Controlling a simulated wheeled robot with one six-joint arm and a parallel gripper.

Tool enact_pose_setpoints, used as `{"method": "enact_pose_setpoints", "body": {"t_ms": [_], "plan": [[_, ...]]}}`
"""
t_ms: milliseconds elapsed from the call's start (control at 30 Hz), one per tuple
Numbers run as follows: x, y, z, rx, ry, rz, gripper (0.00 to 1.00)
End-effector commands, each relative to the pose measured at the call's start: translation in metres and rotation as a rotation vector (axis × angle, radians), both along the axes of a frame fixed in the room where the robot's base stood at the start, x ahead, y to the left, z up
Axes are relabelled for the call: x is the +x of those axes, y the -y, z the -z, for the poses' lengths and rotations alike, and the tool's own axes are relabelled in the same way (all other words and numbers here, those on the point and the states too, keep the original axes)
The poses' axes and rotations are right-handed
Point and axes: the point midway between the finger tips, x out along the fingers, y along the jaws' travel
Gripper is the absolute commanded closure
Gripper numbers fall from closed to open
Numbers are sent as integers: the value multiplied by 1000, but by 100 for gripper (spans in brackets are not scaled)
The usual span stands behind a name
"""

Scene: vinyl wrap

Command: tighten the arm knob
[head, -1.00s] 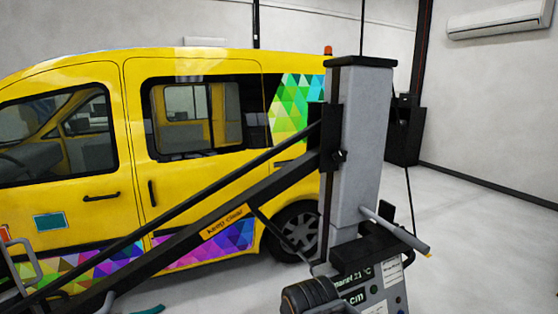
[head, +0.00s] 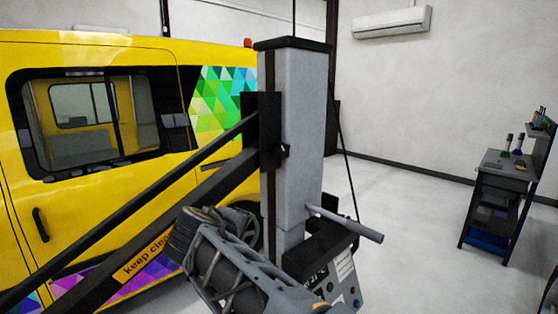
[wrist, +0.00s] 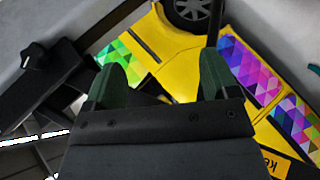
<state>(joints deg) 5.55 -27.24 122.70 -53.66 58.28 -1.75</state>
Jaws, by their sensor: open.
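The arm knob (head: 281,153) is a small black lobed knob on the black bracket that joins the slanted black arm (head: 205,172) to the grey post (head: 292,120). A black lobed knob also shows at the left of the wrist view (wrist: 36,57). My gripper (wrist: 165,78) shows in the wrist view with two dark green fingers spread apart and nothing between them. The knob lies to the left of the fingers there, apart from them. In the head view my grey arm links rise below the knob; my fingertips cannot be made out.
A yellow van (head: 100,130) with coloured triangle panels stands behind the slanted arm. A grey bar (head: 345,223) sticks out right of the post, above a control panel (head: 343,280). A workbench (head: 500,185) with bottles stands at the right, with clear floor between.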

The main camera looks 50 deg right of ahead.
Motion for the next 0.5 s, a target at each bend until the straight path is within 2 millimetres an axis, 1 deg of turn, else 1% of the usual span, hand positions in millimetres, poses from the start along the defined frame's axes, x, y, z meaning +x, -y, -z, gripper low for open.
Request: {"method": "enact_pose_setpoints", "body": {"t_ms": [33,100,200,233,300,400,500], "plan": [[4,14,-18,-106,5,14,20],[6,30,-47,-245,8,33,20],[6,44,-83,-409,13,63,20],[6,47,-92,-449,13,70,20],[6,52,-109,-524,14,88,20],[5,58,-126,-595,14,105,20],[7,67,-134,-626,12,113,20]]}}
